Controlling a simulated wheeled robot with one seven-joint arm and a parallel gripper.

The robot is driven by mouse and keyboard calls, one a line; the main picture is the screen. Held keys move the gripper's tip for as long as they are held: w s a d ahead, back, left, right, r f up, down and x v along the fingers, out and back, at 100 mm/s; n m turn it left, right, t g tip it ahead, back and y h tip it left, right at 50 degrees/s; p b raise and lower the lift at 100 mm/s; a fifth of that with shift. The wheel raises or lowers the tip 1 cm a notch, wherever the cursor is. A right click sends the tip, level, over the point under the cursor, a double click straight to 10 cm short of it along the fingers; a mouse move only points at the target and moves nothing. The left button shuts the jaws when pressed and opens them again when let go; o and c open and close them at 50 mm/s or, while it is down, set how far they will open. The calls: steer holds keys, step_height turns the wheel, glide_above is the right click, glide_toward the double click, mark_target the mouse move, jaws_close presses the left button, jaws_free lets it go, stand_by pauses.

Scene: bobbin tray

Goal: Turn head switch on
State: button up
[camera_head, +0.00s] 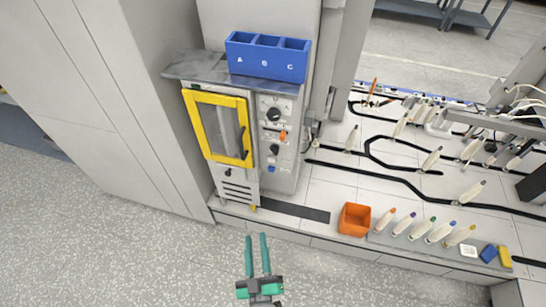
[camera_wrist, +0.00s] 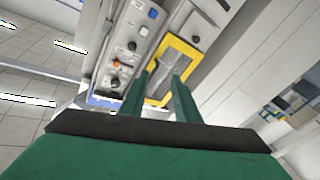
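A grey control panel (camera_head: 290,165) stands right of a yellow-framed door (camera_head: 245,105). On the panel are an upper black knob (camera_head: 273,114), an orange switch (camera_head: 283,135), a lower black knob (camera_head: 274,150) and a blue button (camera_head: 271,169). I cannot read which control is the head switch, or its setting. In the wrist view the panel shows upside down, with the orange switch (camera_wrist: 116,63), the blue button (camera_wrist: 153,13) and the yellow frame (camera_wrist: 192,48). My green gripper (camera_head: 257,236) is open and empty, in front of and below the machine, apart from it.
A blue bin marked A, B, C (camera_head: 267,75) stands on the machine's top. An orange box (camera_head: 354,219) and several bobbins sit on the white track table (camera_head: 330,180) to the right. Grey cabinets (camera_head: 90,90) stand at left. The floor in front is clear.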

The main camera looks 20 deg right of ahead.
steer(key=w+d+r+n+t+h, duration=0.1)
steer(key=w+d+h, duration=0.1)
steer(key=w+d, duration=0.6)
steer(key=n+h, duration=0.1)
glide_toward(274, 154)
steer(key=shift+t, duration=0.3)
steer(key=x, duration=0.8)
steer(key=shift+w+d, duration=0.15)
steer(key=shift+w, duration=0.25)
steer(key=c, duration=0.7)
